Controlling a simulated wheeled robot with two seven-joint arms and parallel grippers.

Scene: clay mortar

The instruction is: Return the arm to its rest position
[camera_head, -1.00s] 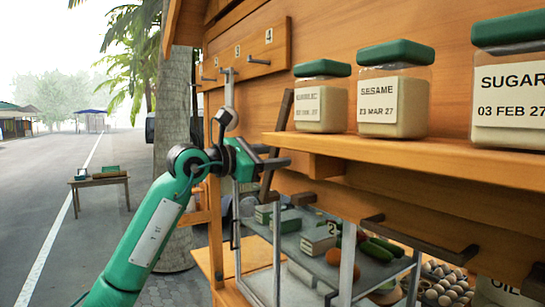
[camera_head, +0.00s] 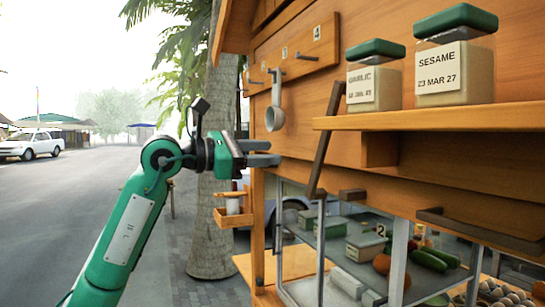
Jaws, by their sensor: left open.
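My left arm, green with dark joints, comes in from the lower left. My left gripper (camera_head: 268,153) is open and empty, its two dark fingers pointing right, in front of the wooden stall. A grey ladle-like utensil (camera_head: 274,118) hangs from the hook board (camera_head: 300,58), above the fingers in the picture and apart from them. My right gripper is out of view.
A wooden shelf (camera_head: 450,119) at the right holds a sesame jar (camera_head: 455,70) and a second green-lidded jar (camera_head: 375,82). Below is a glass case with vegetables and boxes. A dark slanted bar (camera_head: 326,140) is right of the gripper. The road at left is open.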

